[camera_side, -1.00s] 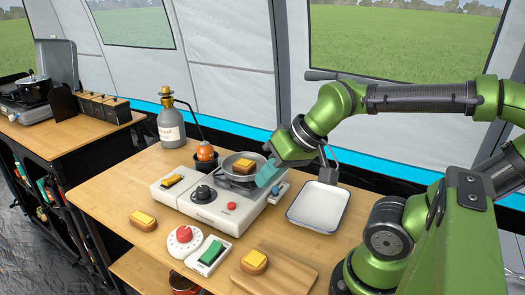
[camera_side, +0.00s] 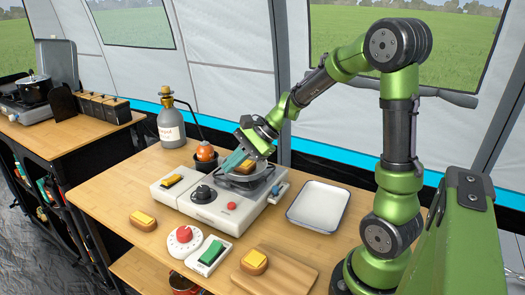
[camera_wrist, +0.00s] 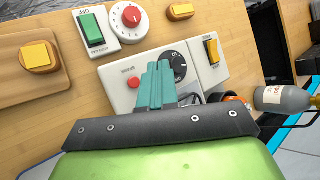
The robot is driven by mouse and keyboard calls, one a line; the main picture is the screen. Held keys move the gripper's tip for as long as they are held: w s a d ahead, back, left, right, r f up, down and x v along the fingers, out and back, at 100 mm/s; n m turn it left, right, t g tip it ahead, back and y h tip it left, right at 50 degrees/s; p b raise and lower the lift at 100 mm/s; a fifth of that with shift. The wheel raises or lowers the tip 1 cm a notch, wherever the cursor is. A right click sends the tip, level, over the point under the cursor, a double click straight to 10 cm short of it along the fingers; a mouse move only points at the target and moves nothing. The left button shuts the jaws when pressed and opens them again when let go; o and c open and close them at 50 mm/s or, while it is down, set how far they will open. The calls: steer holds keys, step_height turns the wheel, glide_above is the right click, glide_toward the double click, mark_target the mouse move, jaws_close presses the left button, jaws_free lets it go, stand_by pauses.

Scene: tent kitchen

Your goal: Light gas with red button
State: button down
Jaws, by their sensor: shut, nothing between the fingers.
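The white gas stove (camera_side: 187,206) stands on the wooden table, its red button (camera_side: 231,205) at the front right. In the wrist view, the red button (camera_wrist: 134,82) is left of my fingertips. The black knob (camera_side: 203,194) is left of the button in the side view; it also shows in the wrist view (camera_wrist: 180,62), partly behind my fingers. My gripper (camera_side: 232,160) has teal fingers, shut and empty. It is above the stove, over the pan area, apart from the button. The wrist view shows my fingers (camera_wrist: 157,85) pressed together, pointing between button and knob.
A yellow switch (camera_side: 172,181) is on the stove's left. A red dial (camera_side: 184,240) and green switch (camera_side: 210,253) stand in front. A gas bottle (camera_side: 171,128) is behind left; a white tray (camera_side: 318,205) lies right.

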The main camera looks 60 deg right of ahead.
mark_target(235, 205)
stand_by(0.3)
steer(key=shift+f, duration=4.45)
steer(key=shift+f, duration=0.4)
steer(key=shift+f, duration=0.55)
steer(key=shift+r, duration=1)
steer(key=shift+r, duration=2.5)
